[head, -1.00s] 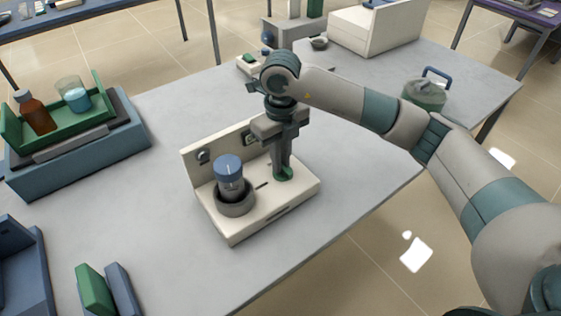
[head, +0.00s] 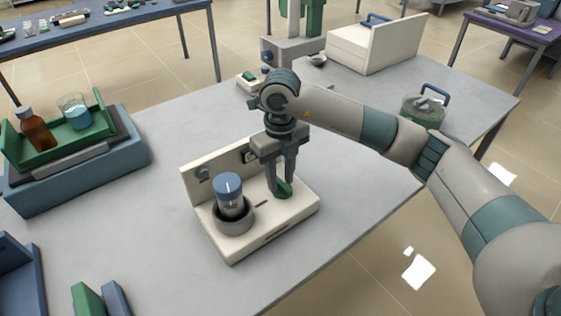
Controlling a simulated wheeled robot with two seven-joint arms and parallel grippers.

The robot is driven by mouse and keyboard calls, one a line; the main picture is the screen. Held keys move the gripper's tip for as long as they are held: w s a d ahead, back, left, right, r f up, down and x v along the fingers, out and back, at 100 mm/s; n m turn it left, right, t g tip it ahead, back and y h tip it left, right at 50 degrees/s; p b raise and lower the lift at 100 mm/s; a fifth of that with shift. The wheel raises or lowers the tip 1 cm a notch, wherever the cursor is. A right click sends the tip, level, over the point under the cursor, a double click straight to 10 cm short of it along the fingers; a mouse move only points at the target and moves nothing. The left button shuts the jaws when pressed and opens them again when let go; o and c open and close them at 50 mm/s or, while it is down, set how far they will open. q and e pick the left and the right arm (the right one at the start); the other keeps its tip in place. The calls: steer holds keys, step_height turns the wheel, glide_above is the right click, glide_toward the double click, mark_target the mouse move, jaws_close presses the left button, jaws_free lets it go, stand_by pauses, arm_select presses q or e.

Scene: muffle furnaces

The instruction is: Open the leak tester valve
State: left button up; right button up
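The leak tester (head: 272,222) is a cream base with an upright back panel, standing on the grey table. A jar with a blue cap (head: 228,184) stands in its grey cup at the left of the base. A green valve handle (head: 284,188) is on the right part of the base. My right gripper (head: 281,187) points down over the handle, with its two fingers at either side of it. It appears shut on the handle, whose lower part is partly hidden by the fingers. My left gripper is not in view.
A green tray (head: 60,146) with a brown bottle (head: 36,132) and a beaker (head: 75,112) sits on a blue block at the left. A round green-grey pot (head: 422,112) with a blue handle stands at the right.

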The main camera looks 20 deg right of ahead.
mark_target(280, 181)
steer(key=shift+r, duration=0.5)
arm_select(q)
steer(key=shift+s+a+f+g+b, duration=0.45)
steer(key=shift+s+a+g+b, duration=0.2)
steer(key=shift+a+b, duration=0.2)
arm_select(e)
step_height(280, 181, up, 16)
steer(key=shift+r, duration=0.15)
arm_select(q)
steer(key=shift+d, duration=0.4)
